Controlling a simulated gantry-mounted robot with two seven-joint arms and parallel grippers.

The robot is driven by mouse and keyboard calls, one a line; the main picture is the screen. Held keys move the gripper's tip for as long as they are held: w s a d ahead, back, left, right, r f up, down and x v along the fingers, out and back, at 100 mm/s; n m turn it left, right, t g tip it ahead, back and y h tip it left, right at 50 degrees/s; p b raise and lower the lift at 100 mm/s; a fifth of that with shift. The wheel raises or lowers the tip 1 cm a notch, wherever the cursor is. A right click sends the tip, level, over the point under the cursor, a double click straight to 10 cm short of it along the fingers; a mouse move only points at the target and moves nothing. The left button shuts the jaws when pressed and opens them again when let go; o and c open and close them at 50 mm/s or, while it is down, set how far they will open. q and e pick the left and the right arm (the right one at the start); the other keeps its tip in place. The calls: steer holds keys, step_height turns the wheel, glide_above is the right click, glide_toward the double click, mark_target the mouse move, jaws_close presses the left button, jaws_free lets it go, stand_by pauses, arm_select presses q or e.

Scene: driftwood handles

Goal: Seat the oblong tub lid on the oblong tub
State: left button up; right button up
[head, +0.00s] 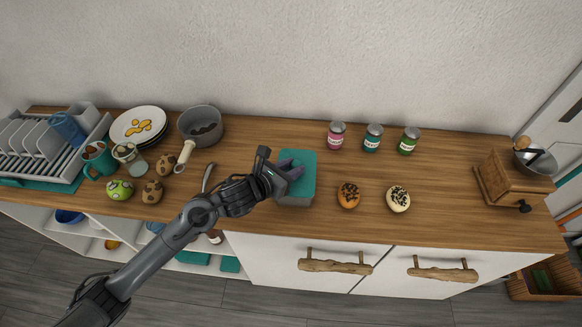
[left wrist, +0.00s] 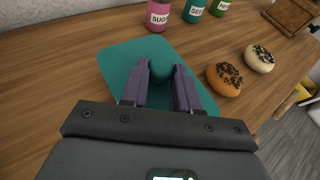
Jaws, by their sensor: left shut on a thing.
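The oblong tub lid (head: 304,188) is a flat teal rounded rectangle with a teal knob in its middle. It also fills the middle of the left wrist view (left wrist: 122,62). The grey oblong tub (head: 297,202) shows as a narrow strip below the lid's near edge, near the front of the counter. The lid hides most of it. My left gripper (head: 299,167) is shut on the lid's knob (left wrist: 160,68), its two purple fingers on either side. The lid lies over the tub, but I cannot tell whether its rim touches the tub all round. My right gripper is out of view.
Two donuts, one orange (head: 348,195) and one cream (head: 398,199), sit to the right. Three labelled jars, including a pink one (head: 337,135), stand behind. A grey pot (head: 201,126), plates and dish rack (head: 52,150) crowd the left. Counter between donuts and wooden grinder (head: 502,178) is bare.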

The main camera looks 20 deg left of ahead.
arm_select(q)
steer(key=shift+f+b, duration=0.2)
steer(key=shift+b, duration=0.1)
stand_by(0.5)
steer(key=o, duration=1.1)
